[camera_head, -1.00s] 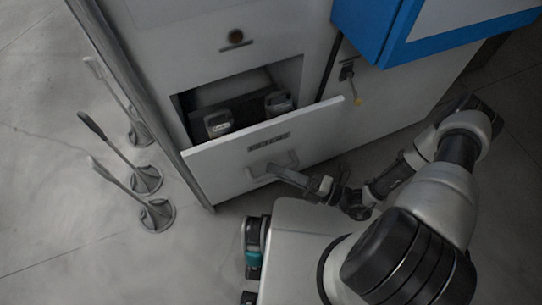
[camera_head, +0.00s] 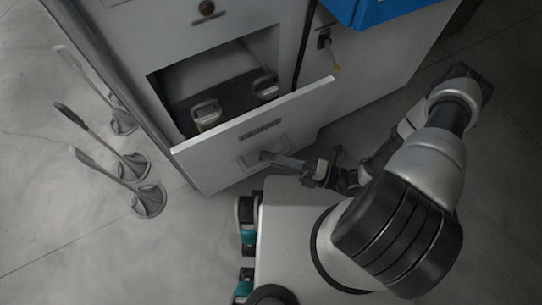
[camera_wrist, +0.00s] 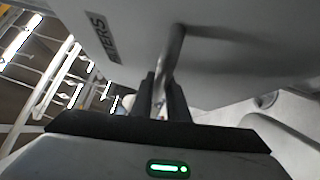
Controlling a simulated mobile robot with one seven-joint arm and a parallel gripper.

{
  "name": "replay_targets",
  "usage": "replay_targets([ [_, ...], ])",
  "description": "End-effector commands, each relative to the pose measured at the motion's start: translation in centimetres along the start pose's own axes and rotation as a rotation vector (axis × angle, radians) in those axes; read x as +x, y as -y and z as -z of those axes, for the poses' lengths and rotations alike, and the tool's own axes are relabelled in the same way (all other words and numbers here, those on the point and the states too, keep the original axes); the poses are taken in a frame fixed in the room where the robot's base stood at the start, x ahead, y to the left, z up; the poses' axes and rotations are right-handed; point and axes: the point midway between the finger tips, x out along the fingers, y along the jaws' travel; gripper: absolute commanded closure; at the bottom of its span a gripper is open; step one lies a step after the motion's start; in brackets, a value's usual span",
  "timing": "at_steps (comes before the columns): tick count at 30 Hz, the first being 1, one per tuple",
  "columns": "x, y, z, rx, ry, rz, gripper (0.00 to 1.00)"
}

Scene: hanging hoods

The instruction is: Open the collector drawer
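The collector drawer (camera_head: 225,163) stands pulled out of the grey cabinet in the head view. Its front is a tilted white panel with a dark label and a bar handle (camera_head: 247,160). Two grey-handled containers (camera_head: 206,113) sit inside the drawer space. My gripper (camera_head: 268,156) is at the handle, in front of the panel. In the wrist view, the two dark fingers (camera_wrist: 163,100) stand on either side of the metal handle (camera_wrist: 172,58), close against it. The drawer front (camera_wrist: 220,40) fills the upper part of that view.
Several levers on round bases (camera_head: 149,199) stand on the floor left of the cabinet. A blue-edged box (camera_head: 375,10) juts out at the top right. A key-like part (camera_head: 325,40) hangs on the right panel. Bare floor (camera_head: 60,240) lies at lower left.

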Motion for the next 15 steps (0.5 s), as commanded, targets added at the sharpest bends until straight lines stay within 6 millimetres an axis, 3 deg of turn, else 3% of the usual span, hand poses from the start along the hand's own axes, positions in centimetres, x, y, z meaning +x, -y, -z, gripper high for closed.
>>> replay_targets([
  [1,-0.03,0.01,-0.11,-0.002,0.001,0.001,0.78],
  [3,-0.02,0.01,-0.10,-0.002,0.001,0.000,0.68],
  [15,-0.74,0.08,-0.09,-0.002,0.001,0.002,0.68],
])
